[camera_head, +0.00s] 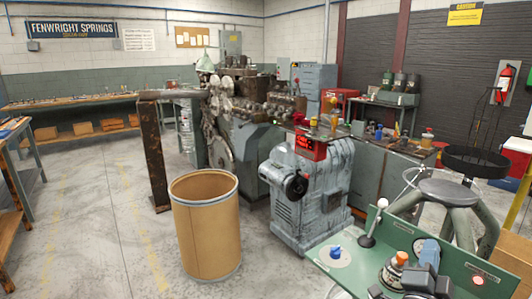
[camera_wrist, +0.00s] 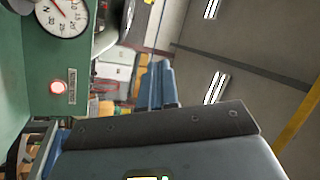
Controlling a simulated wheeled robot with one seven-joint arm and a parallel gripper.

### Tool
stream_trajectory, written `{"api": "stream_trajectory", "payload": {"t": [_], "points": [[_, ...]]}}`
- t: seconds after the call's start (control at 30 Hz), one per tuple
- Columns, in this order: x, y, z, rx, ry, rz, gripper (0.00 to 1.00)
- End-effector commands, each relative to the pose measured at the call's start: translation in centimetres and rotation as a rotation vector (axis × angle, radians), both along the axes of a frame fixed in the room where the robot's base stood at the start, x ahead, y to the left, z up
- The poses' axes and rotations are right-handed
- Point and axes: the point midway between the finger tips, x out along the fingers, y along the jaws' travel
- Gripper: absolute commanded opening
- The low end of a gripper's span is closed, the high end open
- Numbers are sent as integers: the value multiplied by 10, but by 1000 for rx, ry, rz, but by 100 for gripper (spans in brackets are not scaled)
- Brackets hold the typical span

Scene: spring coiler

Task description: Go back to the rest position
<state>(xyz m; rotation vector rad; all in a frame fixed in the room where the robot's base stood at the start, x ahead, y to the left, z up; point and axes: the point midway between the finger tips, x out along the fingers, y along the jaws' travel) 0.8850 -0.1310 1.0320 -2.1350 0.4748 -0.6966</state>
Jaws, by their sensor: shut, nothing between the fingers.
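My gripper (camera_wrist: 160,75) shows in the wrist view as two blue-grey fingers close together above a dark plate with screws. The fingers are shut and hold nothing. A green control panel (camera_wrist: 30,95) lies to their left in that view, with a round dial (camera_wrist: 62,15) and a red lit button (camera_wrist: 58,87). The same panel (camera_head: 335,275) fills the bottom right of the head view, where blue-grey and dark parts stand over it near the dial. I cannot make out the fingers clearly there.
On the panel are a blue knob (camera_head: 336,252), a lever (camera_head: 372,225) and an orange-topped control (camera_head: 400,258). Further off are the coiler machine (camera_head: 245,125) and a brown drum (camera_head: 205,230). The floor at left is open.

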Motion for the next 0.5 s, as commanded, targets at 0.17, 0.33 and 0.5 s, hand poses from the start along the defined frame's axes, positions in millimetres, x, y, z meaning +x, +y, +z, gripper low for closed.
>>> {"api": "stream_trajectory", "payload": {"t": [0.17,0.33,0.5], "points": [[-68,-1,-22,-201,89,55,0],[-132,10,-39,-364,183,122,0],[-198,26,-53,-500,288,197,0]]}}
